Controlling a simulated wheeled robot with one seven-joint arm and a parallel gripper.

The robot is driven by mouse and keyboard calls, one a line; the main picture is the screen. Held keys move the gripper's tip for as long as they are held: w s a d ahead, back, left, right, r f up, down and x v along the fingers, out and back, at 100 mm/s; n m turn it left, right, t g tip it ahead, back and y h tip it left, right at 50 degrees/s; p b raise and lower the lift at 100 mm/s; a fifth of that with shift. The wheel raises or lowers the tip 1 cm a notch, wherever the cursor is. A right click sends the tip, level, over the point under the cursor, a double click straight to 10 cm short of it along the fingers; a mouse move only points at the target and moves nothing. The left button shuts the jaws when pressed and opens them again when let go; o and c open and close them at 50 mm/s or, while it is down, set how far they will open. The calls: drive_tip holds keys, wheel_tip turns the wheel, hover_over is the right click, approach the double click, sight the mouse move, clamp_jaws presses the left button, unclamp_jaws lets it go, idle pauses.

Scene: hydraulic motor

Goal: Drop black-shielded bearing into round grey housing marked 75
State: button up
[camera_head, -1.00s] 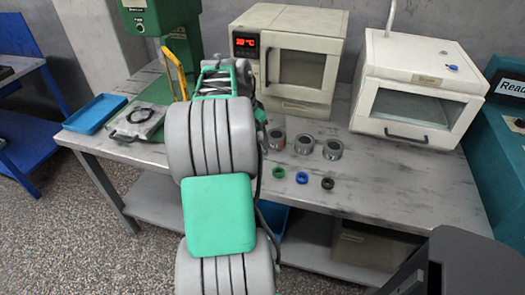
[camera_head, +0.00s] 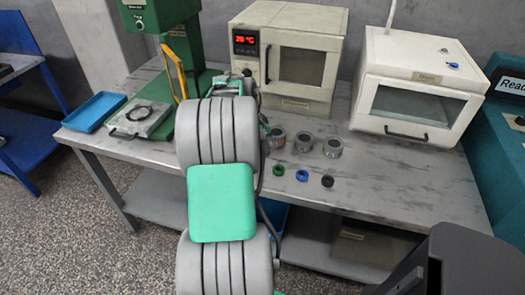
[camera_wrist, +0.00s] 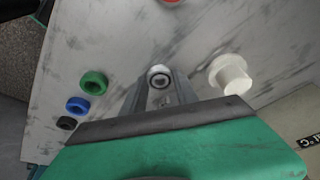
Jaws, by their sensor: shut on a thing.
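My gripper (camera_wrist: 160,92) shows in the wrist view, with its fingers reaching over the tabletop. It is shut on a small round bearing (camera_wrist: 159,77) with a dark ring and a lighter centre. In the head view my arm hides the fingers and the bearing.
In front of the housings lie a green ring (camera_head: 278,169), a blue ring (camera_head: 302,175) and a black ring (camera_head: 327,181). A white stepped part (camera_wrist: 231,75) stands right of the bearing. An oven (camera_head: 290,55) and white cabinet (camera_head: 415,90) stand behind. Bench at right is clear.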

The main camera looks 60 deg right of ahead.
clamp_jaws()
